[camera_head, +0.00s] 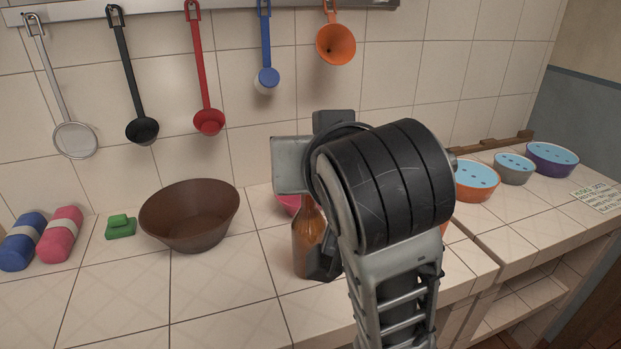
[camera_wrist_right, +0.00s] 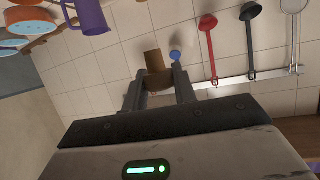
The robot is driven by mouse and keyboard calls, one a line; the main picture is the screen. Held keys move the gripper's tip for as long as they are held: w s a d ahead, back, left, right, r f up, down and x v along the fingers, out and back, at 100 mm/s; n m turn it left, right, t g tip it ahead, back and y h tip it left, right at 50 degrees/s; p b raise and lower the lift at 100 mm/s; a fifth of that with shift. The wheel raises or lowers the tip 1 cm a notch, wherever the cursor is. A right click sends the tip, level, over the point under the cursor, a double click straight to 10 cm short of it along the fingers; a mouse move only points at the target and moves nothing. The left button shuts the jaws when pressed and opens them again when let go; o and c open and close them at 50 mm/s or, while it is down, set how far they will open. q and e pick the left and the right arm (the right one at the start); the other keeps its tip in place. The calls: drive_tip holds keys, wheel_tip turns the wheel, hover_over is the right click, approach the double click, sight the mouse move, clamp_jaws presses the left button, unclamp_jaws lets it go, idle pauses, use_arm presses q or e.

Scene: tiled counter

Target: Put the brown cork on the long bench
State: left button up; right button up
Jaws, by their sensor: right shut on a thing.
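The brown cork (camera_wrist_right: 155,66) is a short cylinder between the fingers of my right gripper (camera_wrist_right: 158,88) in the right wrist view. The gripper is shut on it, with the tiled wall behind. In the head view my right arm fills the middle and hides the cork and fingertips. A long, low brown wooden bench (camera_head: 497,143) stands along the wall at the back right of the counter, partly hidden by the arm. My left gripper is not in view.
A brown glass bottle (camera_head: 305,243) stands beside my arm. Orange (camera_head: 475,182), grey and purple bowls stand near the bench. A purple mug (camera_wrist_right: 88,15) shows in the wrist view. Utensils hang above.

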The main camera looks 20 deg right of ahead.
drive_tip(key=w+d+f, duration=0.1)
drive_tip(key=w+f, duration=0.2)
drive_tip(key=w, duration=0.1)
drive_tip(key=w+f, duration=0.3)
drive_tip(key=w, duration=0.1)
drive_tip(key=w+d+f, duration=0.1)
drive_tip(key=w+f, duration=0.1)
drive_tip(key=w, duration=0.1)
drive_tip(key=shift+w+d+f, duration=0.3)
drive_tip(key=shift+w+f, duration=0.25)
drive_tip(key=shift+f, duration=0.7)
drive_tip(key=shift+w+f, duration=0.15)
drive_tip(key=shift+f, duration=0.65)
drive_tip(key=shift+f, duration=0.2)
drive_tip(key=o, duration=0.9)
drive_tip(key=shift+o, duration=0.2)
drive_tip(key=shift+r, duration=0.1)
